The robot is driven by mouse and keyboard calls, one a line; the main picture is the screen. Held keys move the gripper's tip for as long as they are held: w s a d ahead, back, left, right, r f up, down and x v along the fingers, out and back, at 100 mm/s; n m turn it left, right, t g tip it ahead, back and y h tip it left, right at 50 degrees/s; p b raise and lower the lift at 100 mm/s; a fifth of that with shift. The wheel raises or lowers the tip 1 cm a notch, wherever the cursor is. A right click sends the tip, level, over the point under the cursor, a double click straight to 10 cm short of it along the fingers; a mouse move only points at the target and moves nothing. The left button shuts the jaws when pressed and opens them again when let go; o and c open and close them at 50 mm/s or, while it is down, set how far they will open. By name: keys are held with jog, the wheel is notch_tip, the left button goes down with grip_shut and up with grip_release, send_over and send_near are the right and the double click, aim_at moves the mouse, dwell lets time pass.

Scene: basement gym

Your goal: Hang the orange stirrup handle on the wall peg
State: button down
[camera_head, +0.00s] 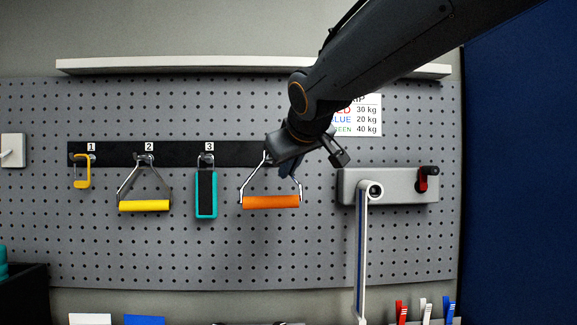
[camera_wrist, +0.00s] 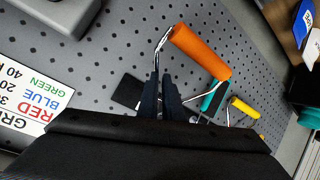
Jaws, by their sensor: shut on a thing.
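The orange stirrup handle (camera_head: 271,202) has an orange grip bar and a bent metal frame. It hangs grip-down in front of the black peg rail (camera_head: 183,155), to the right of the peg marked 3 (camera_head: 209,158). My gripper (camera_head: 292,165) is shut on the upper part of its metal frame; the arm comes in from the upper right. In the wrist view the gripper fingers (camera_wrist: 162,98) close on the frame, with the orange handle (camera_wrist: 201,52) beyond them. The wall peg behind the gripper is hidden, so I cannot tell whether the frame touches it.
A grey box (camera_head: 400,186) with a white arm stands to the right. A shelf (camera_head: 150,66) runs above.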

jog(key=w, duration=0.2)
jog(key=w+f, duration=0.1)
jog(key=w, duration=0.2)
jog(key=shift+w+f, duration=0.3)
dwell(0.5)
jog(key=shift+f, duration=0.15)
dwell(0.5)
jog(key=c, duration=1.8)
grip_release()
jog(key=shift+c, duration=0.2)
jog(key=b+v, duration=0.1)
jog(key=v, duration=0.6)
jog(key=shift+s, duration=0.4)
